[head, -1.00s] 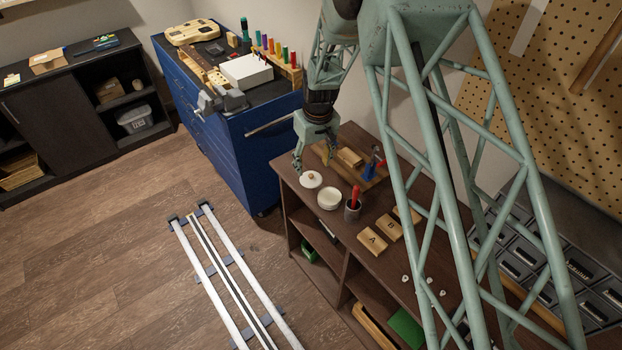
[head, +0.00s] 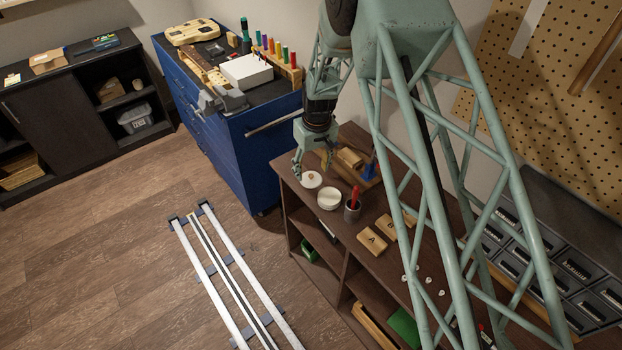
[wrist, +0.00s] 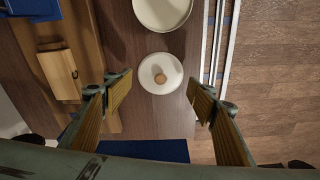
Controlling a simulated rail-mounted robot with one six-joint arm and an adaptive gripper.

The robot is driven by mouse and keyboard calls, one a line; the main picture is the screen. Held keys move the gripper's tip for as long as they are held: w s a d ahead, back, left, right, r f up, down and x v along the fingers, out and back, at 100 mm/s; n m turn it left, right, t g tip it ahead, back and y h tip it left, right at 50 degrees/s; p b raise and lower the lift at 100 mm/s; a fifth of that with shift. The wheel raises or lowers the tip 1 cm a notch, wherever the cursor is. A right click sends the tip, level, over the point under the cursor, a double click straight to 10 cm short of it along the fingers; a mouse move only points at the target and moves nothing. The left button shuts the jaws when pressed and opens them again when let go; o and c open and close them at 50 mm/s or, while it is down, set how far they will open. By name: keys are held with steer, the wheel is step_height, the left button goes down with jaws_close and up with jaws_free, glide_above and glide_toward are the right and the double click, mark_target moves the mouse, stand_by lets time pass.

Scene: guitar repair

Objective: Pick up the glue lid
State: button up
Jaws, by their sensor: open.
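The glue lid (wrist: 151,76) is a white disc with a small tan knob at its centre, lying on the brown shelf top (wrist: 128,35). In the head view the lid (head: 311,180) is near the shelf's left end. My gripper (wrist: 160,98) is open and empty, its two wood-toned finger pads spread on either side of the lid in the wrist view. In the head view my gripper (head: 312,172) hangs just above the lid. A white round pot (wrist: 163,12) stands beside the lid; the pot (head: 329,199) also shows in the head view.
A dark cup with a red-handled tool (head: 353,207) and wooden blocks (head: 372,241) stand further along the shelf. A wooden block (wrist: 60,74) lies on a board left of the lid in the wrist view. The blue cabinet (head: 262,160) is close behind the shelf's end.

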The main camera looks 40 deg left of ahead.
mark_target(311, 176)
steer(key=shift+a+f+p, duration=0.15)
steer(key=shift+f+p, duration=0.15)
steer(key=shift+f, duration=1.35)
steer(key=shift+c, duration=0.4)
steer(key=shift+f, duration=0.1)
steer(key=c, duration=1.7)
